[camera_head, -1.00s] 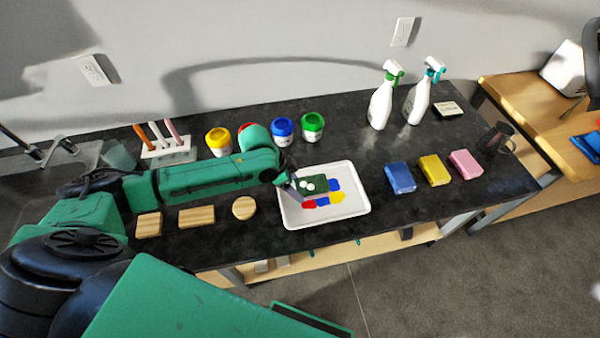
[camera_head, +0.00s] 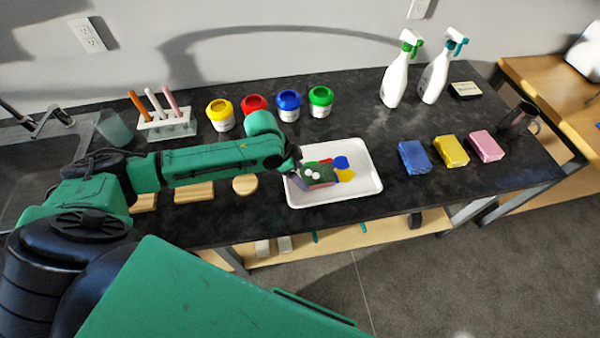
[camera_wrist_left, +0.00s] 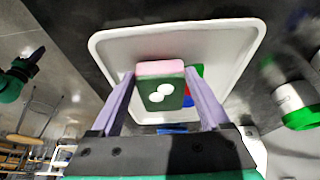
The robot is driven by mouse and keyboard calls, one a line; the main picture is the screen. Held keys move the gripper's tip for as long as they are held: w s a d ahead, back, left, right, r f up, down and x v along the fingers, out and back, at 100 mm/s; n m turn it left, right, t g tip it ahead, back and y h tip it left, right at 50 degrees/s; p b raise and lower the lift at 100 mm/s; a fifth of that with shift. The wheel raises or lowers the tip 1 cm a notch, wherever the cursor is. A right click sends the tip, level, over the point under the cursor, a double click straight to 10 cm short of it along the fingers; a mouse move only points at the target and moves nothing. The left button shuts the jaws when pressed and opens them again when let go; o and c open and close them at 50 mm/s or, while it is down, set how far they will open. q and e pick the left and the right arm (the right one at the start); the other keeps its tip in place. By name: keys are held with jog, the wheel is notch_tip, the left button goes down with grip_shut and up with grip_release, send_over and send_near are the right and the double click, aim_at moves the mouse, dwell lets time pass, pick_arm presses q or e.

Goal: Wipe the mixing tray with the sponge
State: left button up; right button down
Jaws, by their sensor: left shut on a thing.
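The white mixing tray (camera_head: 368,185) lies on the black worktop, with red, blue and yellow paint patches (camera_head: 342,163) showing on it. My left gripper (camera_wrist_left: 158,76) is shut on a green-and-pink sponge (camera_wrist_left: 160,94) with white spots on its green face. The sponge (camera_head: 317,177) is over the left half of the tray (camera_wrist_left: 222,42), hiding some of the paint. I cannot tell whether it touches the tray. The left wrist view shows red, green and blue paint beside the sponge. My right gripper is not in view.
Paint jars (camera_head: 289,106) and a brush holder (camera_head: 168,127) stand behind. Wooden blocks (camera_head: 194,192) lie to the left. Blue (camera_head: 414,157), yellow (camera_head: 451,151) and pink (camera_head: 486,146) blocks lie to the right, with spray bottles (camera_head: 397,80) behind. The worktop just right of the tray is clear.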

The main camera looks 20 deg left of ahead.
aim_at(322, 173)
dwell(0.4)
pick_arm(q)
jog(key=shift+f, duration=0.3)
jog(key=shift+w+d+b, duration=0.3)
jog(key=shift+w+d, duration=0.5)
jog(key=shift+d, duration=0.45)
jog(key=shift+w+d+b, duration=0.3)
jog(key=shift+w+d, duration=0.5)
jog(key=shift+d, duration=0.5)
jog(key=shift+w+d+b, duration=0.3)
jog(key=shift+w+d, duration=0.5)
jog(key=shift+d, duration=0.45)
jog(key=shift+s+a+r+p, duration=0.1)
jog(key=shift+s+a+p, duration=0.3)
jog(key=shift+a+p, duration=0.2)
jog(key=shift+s+a+p, duration=0.4)
jog(key=shift+a+p, duration=0.2)
jog(key=shift+s+a+p, duration=0.45)
jog(key=shift+a+p, duration=0.1)
jog(key=shift+a, duration=0.15)
jog(key=shift+s+a+p, duration=0.5)
jog(key=shift+a, duration=0.25)
jog(key=shift+s+a+p, duration=0.45)
jog(key=shift+a+p, duration=0.1)
jog(key=shift+a, duration=0.15)
jog(key=shift+s+a, duration=0.35)
jog(key=shift+a, duration=0.15)
